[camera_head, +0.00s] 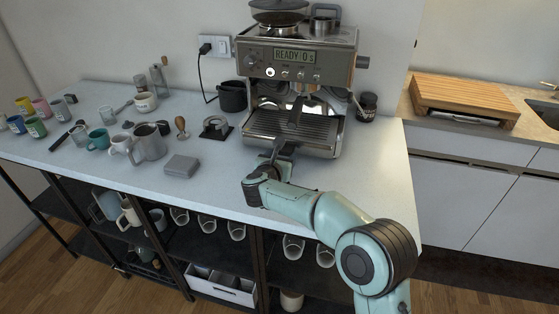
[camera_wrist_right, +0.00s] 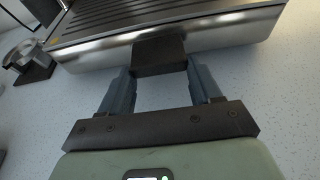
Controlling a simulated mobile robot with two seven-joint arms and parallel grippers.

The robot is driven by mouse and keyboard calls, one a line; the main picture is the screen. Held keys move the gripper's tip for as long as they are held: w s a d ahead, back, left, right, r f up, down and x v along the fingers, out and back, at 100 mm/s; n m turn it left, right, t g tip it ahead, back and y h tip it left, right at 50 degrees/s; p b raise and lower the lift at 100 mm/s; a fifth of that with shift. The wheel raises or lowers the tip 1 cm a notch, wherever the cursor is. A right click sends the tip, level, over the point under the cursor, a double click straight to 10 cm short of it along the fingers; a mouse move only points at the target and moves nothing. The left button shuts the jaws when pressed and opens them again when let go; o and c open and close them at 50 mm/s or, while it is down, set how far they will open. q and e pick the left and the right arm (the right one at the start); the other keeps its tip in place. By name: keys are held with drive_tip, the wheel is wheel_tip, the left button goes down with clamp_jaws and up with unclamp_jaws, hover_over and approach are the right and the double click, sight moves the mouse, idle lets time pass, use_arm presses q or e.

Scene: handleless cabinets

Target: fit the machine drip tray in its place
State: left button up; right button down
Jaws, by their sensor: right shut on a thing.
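The drip tray (camera_head: 300,128) has dark slats and a shiny metal rim. It lies at the foot of the silver coffee machine (camera_head: 298,62), below the group head. In the right wrist view the tray's metal front (camera_wrist_right: 225,30) crosses the top, with a dark block-shaped handle (camera_wrist_right: 160,54) at its middle. My right gripper (camera_head: 279,156) is at the tray's front edge, its fingers (camera_wrist_right: 160,80) shut on either side of this handle. Whether the tray is fully seated cannot be told; its back end is in the machine's shadow. My left gripper is out of view.
A dark tamping stand (camera_head: 215,127), a grey box (camera_head: 181,166) and a steel pitcher (camera_head: 149,143) stand left of the machine. A dark jar (camera_head: 367,106) stands to its right. Several cups are further left. The white counter (camera_head: 372,165) is clear at the front right.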

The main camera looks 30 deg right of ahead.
drive_tip(key=shift+w+d+r+p, duration=0.1)
drive_tip(key=shift+w+d+p, duration=0.25)
drive_tip(key=shift+w+d, duration=0.6)
drive_tip(key=shift+s, duration=0.1)
idle(0.5)
drive_tip(key=shift+c, duration=0.7)
unclamp_jaws()
